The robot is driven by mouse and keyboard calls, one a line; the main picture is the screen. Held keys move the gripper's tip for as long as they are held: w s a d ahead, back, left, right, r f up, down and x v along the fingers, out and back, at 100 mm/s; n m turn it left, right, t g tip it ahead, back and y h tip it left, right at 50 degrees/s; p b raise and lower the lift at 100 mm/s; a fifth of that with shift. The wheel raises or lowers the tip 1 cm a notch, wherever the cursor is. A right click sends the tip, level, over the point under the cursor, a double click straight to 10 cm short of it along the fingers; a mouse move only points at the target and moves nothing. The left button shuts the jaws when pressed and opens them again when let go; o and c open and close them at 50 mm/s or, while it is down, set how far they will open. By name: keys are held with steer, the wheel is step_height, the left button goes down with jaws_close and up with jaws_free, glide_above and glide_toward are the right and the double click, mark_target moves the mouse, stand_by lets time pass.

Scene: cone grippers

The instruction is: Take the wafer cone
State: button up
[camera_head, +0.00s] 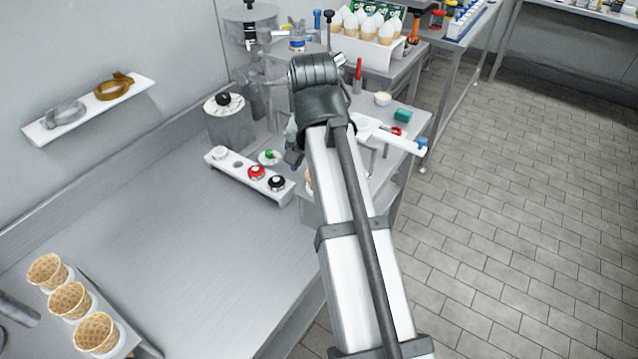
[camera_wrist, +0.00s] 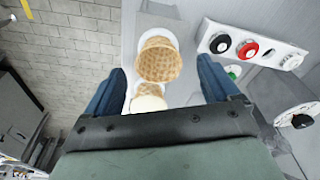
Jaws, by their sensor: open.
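A wafer cone (camera_wrist: 160,64) with a waffle pattern sits in a white holder, seen from above in the wrist view. A second cone (camera_wrist: 149,103) with a paler top is just below it, partly hidden by my gripper body. My gripper (camera_wrist: 166,73) is open and empty. Its two blue fingers stand apart on either side of the cones, and I see no contact. In the head view a sliver of a cone (camera_head: 309,181) shows beside my arm, which hides most of that spot. Several more wafer cones (camera_head: 70,300) stand in a holder at the lower left.
A white panel (camera_head: 220,165) with red and black knobs lies left of my arm; it also shows in the wrist view (camera_wrist: 264,52). A rack of white-topped cones (camera_head: 367,55) stands at the back. The steel counter (camera_head: 190,250) is clear in the middle.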

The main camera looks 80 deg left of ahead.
steer(key=shift+w+a+f, duration=0.15)
steer(key=shift+f, duration=1.3)
steer(key=shift+c, duration=0.3)
steer(key=c, duration=0.7)
